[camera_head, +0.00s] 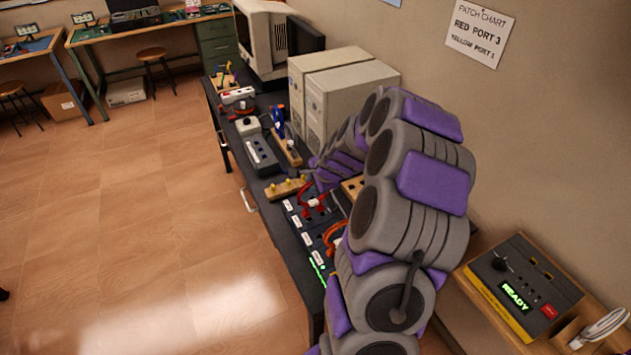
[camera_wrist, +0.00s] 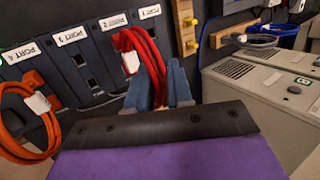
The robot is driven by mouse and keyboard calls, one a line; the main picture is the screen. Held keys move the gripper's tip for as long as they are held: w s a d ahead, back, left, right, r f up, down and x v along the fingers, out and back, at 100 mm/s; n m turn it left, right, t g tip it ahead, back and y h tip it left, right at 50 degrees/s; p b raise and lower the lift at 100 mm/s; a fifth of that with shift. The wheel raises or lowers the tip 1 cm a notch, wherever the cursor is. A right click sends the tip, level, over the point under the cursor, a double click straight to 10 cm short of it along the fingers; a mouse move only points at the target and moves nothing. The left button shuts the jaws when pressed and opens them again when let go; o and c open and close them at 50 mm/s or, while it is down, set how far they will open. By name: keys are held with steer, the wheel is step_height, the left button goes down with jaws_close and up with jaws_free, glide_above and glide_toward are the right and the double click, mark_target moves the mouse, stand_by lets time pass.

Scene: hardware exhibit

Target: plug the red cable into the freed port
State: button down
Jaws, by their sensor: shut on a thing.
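In the wrist view my gripper (camera_wrist: 160,82) is shut on the looped red cable (camera_wrist: 149,45), which has a white tag. The red cable is in front of the panel by the PORT 2 label (camera_wrist: 113,20) and PORT 1 label (camera_wrist: 150,11); whether its plug sits in a socket is hidden. Under the PORT 3 label (camera_wrist: 72,36) the dark sockets (camera_wrist: 80,60) look empty. An orange cable (camera_wrist: 32,80) is at PORT 4. In the head view the red cable (camera_head: 309,196) shows over the panel, while my arm hides the gripper.
The wall chart (camera_head: 480,32) reads RED PORT 3, YELLOW PORT 1. A wooden strip with yellow knobs (camera_head: 287,188) lies beside the panel. A yellow-edged box reading READY (camera_head: 522,288) is at right. Open floor lies left.

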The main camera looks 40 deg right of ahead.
steer(key=shift+d+f, duration=0.2)
steer(key=shift+d, duration=0.45)
steer(key=shift+a, duration=0.1)
steer(key=shift+a+f, duration=0.1)
steer(key=shift+a, duration=0.1)
steer(key=shift+d+f, duration=0.1)
steer(key=shift+d, duration=0.15)
steer(key=shift+d+f, duration=0.2)
steer(key=shift+d, duration=0.15)
steer(key=shift+a+f, duration=0.35)
stand_by(1.1)
steer(key=shift+r+p, duration=0.1)
steer(key=shift+p, duration=0.5)
